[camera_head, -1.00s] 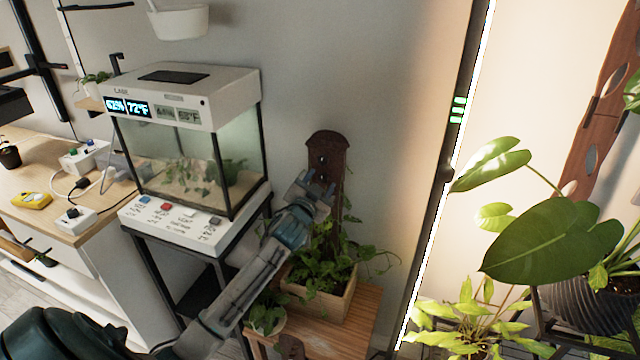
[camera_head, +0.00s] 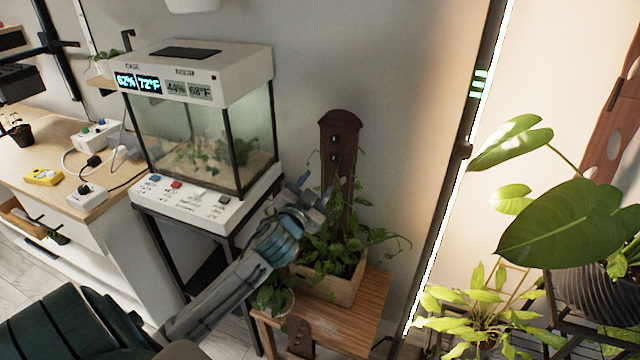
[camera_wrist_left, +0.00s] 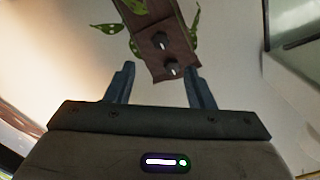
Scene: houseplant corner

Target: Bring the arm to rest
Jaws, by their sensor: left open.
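My left gripper (camera_head: 312,193) is open and empty in the head view. I cannot tell how far the fingers are from the plank. My right gripper is in neither view.
A glass terrarium (camera_head: 205,140) with a control panel stands left of the gripper on a black stand. The planter box is on a wooden bench (camera_head: 360,318). A desk (camera_head: 55,150) with plugs is at far left. Large plants (camera_head: 560,230) fill the right, past a lit strip (camera_head: 440,235).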

